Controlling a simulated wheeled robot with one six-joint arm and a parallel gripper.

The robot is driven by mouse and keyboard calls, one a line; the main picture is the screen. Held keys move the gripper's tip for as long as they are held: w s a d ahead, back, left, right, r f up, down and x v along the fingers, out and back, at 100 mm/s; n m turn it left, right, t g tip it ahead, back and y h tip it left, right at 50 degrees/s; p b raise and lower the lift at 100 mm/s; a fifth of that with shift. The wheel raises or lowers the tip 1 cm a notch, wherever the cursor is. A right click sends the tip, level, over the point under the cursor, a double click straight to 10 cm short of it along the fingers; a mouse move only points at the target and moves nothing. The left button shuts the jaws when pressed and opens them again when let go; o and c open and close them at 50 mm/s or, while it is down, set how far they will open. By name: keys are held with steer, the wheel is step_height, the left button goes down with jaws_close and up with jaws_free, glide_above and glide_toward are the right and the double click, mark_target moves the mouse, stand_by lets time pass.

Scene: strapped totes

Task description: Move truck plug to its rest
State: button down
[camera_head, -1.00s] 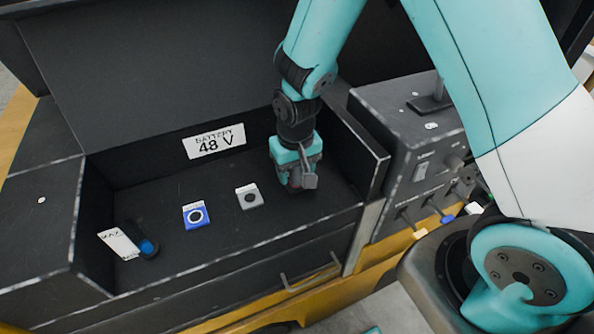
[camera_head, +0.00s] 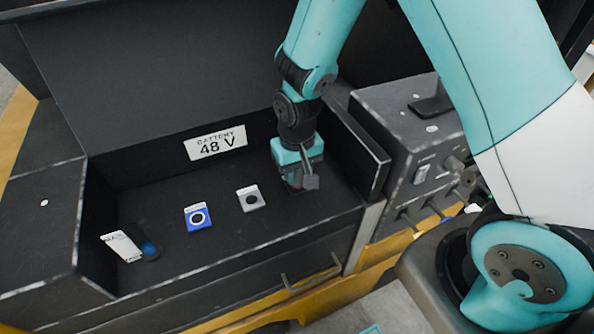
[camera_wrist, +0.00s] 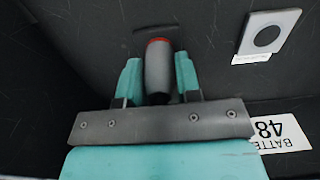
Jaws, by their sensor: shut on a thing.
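My gripper (camera_head: 300,186) is at the right end of the black battery tray, low near its floor. In the wrist view my gripper (camera_wrist: 158,75) is closed around a grey rounded plug (camera_wrist: 157,72) with a red ring at its far end. In the head view the plug is mostly hidden by the jaws. A grey square socket plate (camera_head: 250,199) with a dark round centre lies left of the gripper, and it also shows in the wrist view (camera_wrist: 268,36). I cannot tell which fixture is the plug's rest.
A blue socket plate (camera_head: 199,218) lies farther left. At the left end are a white label (camera_head: 122,246) and a dark piece with blue on it (camera_head: 150,248). A "BATTERY 48 V" sign (camera_head: 215,142) is on the back wall. A dark control box (camera_head: 415,130) stands right of the tray.

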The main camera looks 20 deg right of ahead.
steer(key=shift+d+r+p, duration=0.1)
steer(key=shift+r+p, duration=1.25)
steer(key=shift+r, duration=0.55)
steer(key=shift+r+p, duration=0.35)
steer(key=shift+r, duration=0.1)
steer(key=shift+r, duration=0.1)
step_height(320, 180, up, 6)
steer(key=p, duration=0.5)
steer(key=shift+s, duration=0.1)
